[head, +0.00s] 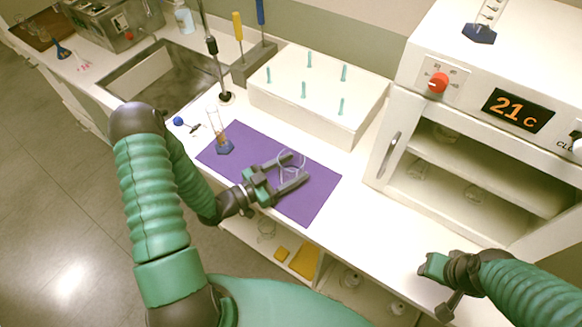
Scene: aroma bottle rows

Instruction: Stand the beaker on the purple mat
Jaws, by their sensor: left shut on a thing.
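The purple mat (316,202) lies on the white counter. A clear glass beaker (291,158) is between the fingers of my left gripper (293,169), over the middle of the mat. My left gripper is shut on it. The beaker looks about upright, but I cannot tell whether its base touches the mat. My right gripper (436,268) is low at the right, in front of the counter, away from the mat. Its fingers are too unclear to tell open from shut.
A white box with green pegs (318,97) is behind the mat. A white oven (470,150) stands right, with another cylinder (480,33) on top. A sink (170,72) is left.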

